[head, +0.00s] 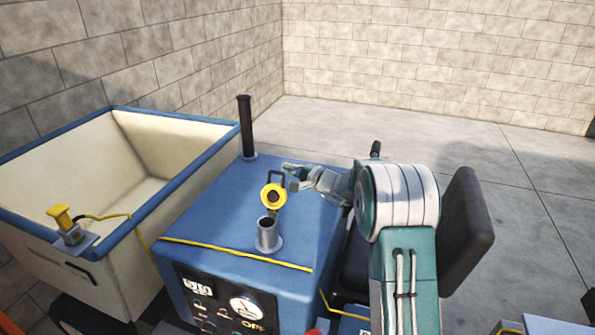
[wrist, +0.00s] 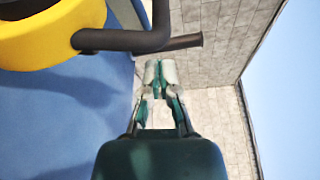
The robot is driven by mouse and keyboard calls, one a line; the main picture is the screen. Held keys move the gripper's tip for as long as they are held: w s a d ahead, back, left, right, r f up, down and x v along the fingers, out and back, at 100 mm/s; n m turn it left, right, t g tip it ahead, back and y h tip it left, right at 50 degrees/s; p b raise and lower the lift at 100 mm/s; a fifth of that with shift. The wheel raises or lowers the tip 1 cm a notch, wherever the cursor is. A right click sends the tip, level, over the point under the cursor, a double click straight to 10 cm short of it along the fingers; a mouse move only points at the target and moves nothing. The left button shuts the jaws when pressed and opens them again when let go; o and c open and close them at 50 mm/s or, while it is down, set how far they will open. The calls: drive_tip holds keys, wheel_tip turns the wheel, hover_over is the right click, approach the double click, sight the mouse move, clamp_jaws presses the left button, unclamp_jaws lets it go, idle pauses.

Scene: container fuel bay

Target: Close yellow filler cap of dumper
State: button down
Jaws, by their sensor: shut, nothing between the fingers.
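The yellow filler cap (head: 273,196) of the dumper stands swung up and open behind the grey filler neck (head: 267,234) on the blue hood. A dark handle loop shows on the cap's far side. The neck's mouth is uncovered. In the wrist view the yellow cap (wrist: 45,35) fills the upper left, with its dark handle bar (wrist: 125,40) reaching to the right. My gripper (head: 288,172) is just behind and above the cap, near the handle. In the wrist view my gripper (wrist: 160,75) has its fingers together and empty, close to the bar; I cannot tell if they touch.
A dark exhaust pipe (head: 246,125) stands on the hood (head: 205,215) behind and left of the cap. The cream skip (head: 125,270) with a blue rim is at the left. A black seat (head: 466,235) is at the right. A gauge panel (head: 225,305) is in front.

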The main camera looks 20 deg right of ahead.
sight(275, 188)
drive_tip(key=shift+s+a+r, duration=0.2)
drive_tip(key=shift+s+a, duration=0.3)
drive_tip(key=shift+s, duration=0.25)
drive_tip(key=shift+s+a+r, duration=0.2)
drive_tip(key=shift+s+a, duration=0.25)
drive_tip(key=shift+s, duration=0.3)
drive_tip(key=shift+d, duration=0.15)
